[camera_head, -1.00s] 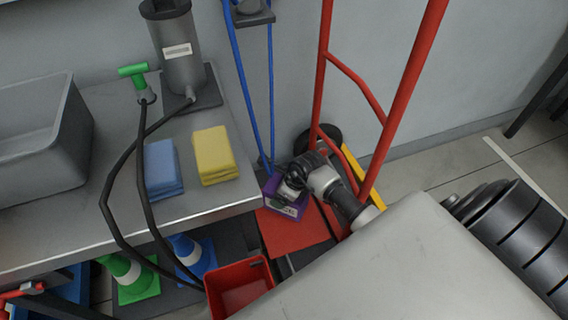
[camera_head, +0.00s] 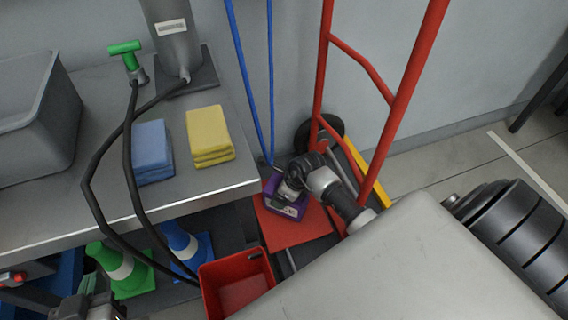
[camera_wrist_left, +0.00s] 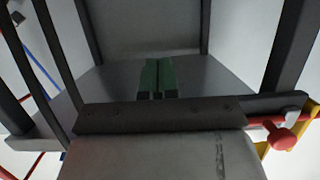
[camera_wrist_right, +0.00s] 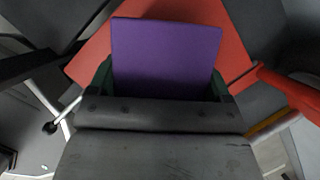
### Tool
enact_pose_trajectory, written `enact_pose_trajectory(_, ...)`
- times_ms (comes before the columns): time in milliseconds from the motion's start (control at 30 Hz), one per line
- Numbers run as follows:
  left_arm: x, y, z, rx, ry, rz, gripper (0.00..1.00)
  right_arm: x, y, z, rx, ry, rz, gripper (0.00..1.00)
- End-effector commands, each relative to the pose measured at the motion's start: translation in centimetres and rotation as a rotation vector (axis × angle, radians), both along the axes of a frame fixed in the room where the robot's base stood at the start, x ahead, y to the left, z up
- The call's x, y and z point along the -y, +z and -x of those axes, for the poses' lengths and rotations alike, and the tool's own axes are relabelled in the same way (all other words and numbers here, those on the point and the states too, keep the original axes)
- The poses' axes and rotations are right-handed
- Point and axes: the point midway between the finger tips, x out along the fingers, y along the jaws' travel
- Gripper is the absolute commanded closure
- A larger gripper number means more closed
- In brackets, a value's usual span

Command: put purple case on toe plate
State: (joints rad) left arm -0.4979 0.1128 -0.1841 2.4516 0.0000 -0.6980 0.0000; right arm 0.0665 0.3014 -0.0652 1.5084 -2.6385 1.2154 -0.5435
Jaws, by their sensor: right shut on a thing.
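The purple case (camera_head: 283,206) is held in my right gripper (camera_head: 291,192), over the back part of the red toe plate (camera_head: 300,234) of the hand truck. In the right wrist view the purple case (camera_wrist_right: 166,58) sits between the two fingers of the right gripper (camera_wrist_right: 163,80), with the red toe plate (camera_wrist_right: 232,62) behind it. I cannot tell whether the case touches the plate. My left gripper (camera_head: 88,308) is partly in view at the lower left. In the left wrist view the left gripper (camera_wrist_left: 158,78) has its green pads together, with nothing between them.
The red hand truck frame (camera_head: 400,95) rises behind the plate. A steel table (camera_head: 90,210) at left bears blue cloths (camera_head: 153,150), yellow cloths (camera_head: 209,136) and a grey bin (camera_head: 35,120).

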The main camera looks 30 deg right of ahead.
Motion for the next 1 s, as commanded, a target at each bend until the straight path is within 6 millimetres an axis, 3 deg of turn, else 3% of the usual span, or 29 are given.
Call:
enact_pose_trajectory(233,0.7,2.2,-1.0,0.185,-0.012,0.046,1.0,0.0,-0.8,-0.1,0.003,0.0,-0.001,0.65)
enact_pose_trajectory(667,0.8,2.8,-1.1,0.223,-0.014,0.055,1.0,0.0,-1.0,-0.1,0.002,0.0,0.0,0.65)
enact_pose_trajectory(700,0.8,2.9,-1.1,0.23,-0.015,0.057,1.0,0.0,-1.1,0.0,-0.001,0.0,0.0,0.19)
enact_pose_trajectory(833,0.8,2.9,-1.1,0.227,-0.015,0.056,1.0,0.0,-1.1,0.0,0.0,0.0,-0.001,0.0)
enact_pose_trajectory(1000,0.8,2.9,-1.1,0.227,-0.015,0.056,1.0,0.0,-1.1,0.0,0.0,0.0,-0.001,0.0)
